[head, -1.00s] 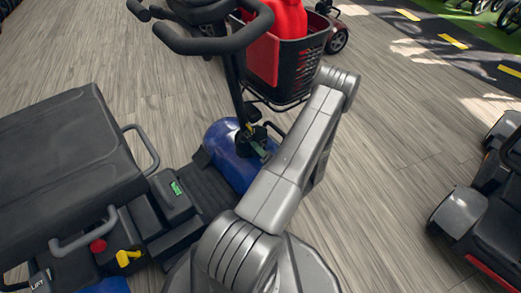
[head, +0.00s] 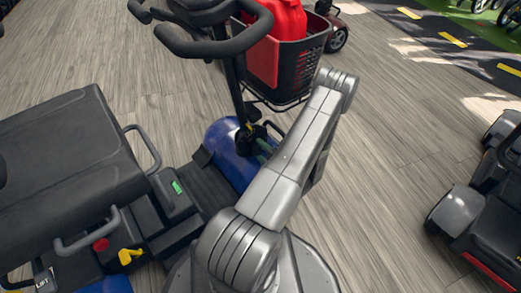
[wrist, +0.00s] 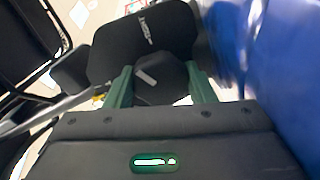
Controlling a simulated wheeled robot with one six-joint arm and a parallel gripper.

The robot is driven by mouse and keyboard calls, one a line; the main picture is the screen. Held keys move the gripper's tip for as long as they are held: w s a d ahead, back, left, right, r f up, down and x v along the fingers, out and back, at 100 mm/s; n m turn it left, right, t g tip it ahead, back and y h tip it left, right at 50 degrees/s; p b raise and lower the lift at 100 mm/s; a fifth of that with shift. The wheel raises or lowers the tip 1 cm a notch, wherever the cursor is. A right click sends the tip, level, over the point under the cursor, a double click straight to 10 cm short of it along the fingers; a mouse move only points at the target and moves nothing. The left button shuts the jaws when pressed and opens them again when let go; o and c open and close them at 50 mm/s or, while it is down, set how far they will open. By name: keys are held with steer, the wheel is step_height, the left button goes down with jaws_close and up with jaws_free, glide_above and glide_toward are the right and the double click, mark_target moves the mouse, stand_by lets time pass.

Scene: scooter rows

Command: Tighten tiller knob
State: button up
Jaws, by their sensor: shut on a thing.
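The tiller knob (wrist: 160,80) is black and faceted, with a pale mark on its face. In the wrist view it sits between the two green fingers of my gripper (wrist: 160,88), which is shut on it. A black panel with white lettering (wrist: 145,35) lies behind the knob. In the head view the black tiller (head: 232,88) rises from the scooter's blue front (head: 232,165). My gripper (head: 263,150) is at the tiller's base, mostly hidden behind my arm. The knob cannot be made out there.
The scooter's black seat (head: 70,150) is at the left, and its handlebar (head: 215,42) and black basket (head: 295,70) with a red container (head: 285,18) stand above the tiller. Another scooter (head: 465,215) stands at the right. The wooden floor between is clear.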

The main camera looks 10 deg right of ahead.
steer(key=shift+m, duration=0.3)
steer(key=o, duration=1)
steer(key=p+v, duration=0.3)
steer(key=v, duration=1.1)
steer(key=shift+f, duration=0.1)
